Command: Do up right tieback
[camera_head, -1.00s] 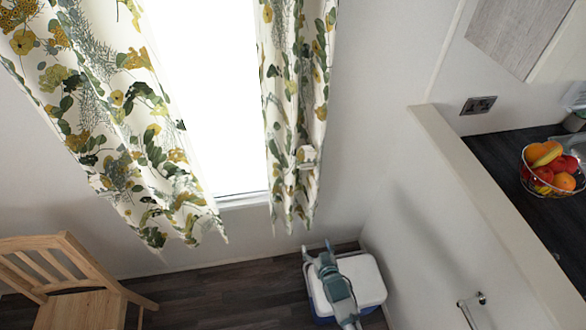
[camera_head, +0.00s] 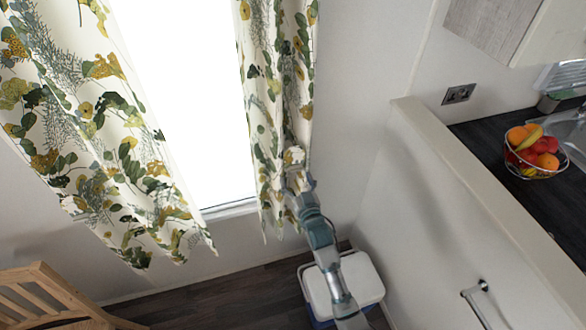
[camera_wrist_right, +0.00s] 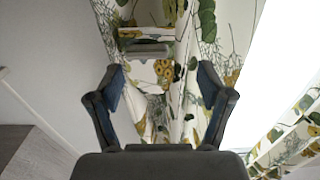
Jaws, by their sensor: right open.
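The right curtain (camera_head: 275,90), white with green and yellow leaves, hangs loosely to the right of the bright window. A small pale fitting, seemingly the right tieback (camera_head: 294,155), shows against its lower part. In the right wrist view a pale piece with a grey bar, seemingly the same tieback (camera_wrist_right: 146,48), lies ahead, just beyond the fingertips and slightly left. My right gripper (camera_head: 298,181) is open and empty, just below the fitting in the head view. In the right wrist view its fingers (camera_wrist_right: 161,78) are spread in front of the curtain folds. My left gripper is not in view.
The left curtain (camera_head: 110,130) hangs across the window's other side. A white-lidded cool box (camera_head: 362,280) stands on the floor under my right arm. A half wall (camera_head: 470,180) and a counter with a fruit bowl (camera_head: 533,170) stand to the right. A wooden chair (camera_head: 45,290) is at lower left.

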